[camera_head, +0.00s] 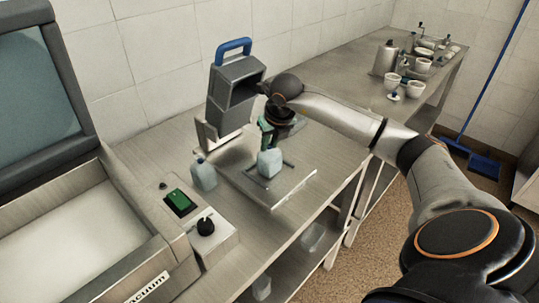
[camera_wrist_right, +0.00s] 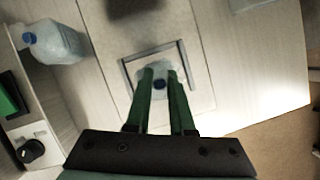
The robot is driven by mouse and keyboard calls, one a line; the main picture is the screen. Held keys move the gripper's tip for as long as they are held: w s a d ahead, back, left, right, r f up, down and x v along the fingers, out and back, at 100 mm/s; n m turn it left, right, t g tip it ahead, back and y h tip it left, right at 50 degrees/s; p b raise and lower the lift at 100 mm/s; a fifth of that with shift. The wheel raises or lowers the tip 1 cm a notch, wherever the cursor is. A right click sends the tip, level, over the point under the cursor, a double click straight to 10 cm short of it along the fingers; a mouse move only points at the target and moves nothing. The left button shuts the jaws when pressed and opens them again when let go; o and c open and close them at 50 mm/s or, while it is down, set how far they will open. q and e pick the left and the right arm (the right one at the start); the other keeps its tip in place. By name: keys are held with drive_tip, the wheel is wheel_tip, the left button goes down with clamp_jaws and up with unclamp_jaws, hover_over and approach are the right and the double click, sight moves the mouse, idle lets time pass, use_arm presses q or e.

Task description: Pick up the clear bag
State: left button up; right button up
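A clear, pale-blue bag-like container (camera_head: 269,163) stands on a square metal plate (camera_head: 279,203) in the head view. I cannot tell for sure that it is a bag. In the right wrist view the container (camera_wrist_right: 158,66) has a dark blue cap and is partly hidden by my fingers. My right gripper (camera_head: 270,140) has green fingers and is directly above it, pointing down. In the right wrist view the fingers (camera_wrist_right: 161,75) are apart, with the cap showing between them. Whether they touch it is hidden. My left gripper is not in view.
A clear jug (camera_head: 203,174) with a blue cap stands left of the plate. A grey device (camera_head: 232,95) with a blue handle stands behind. A vacuum machine (camera_head: 95,240) fills the left. Bowls (camera_head: 388,88) and bottles stand on the far counter (camera_head: 330,70).

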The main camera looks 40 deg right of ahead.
clamp_jaws()
idle(0.9)
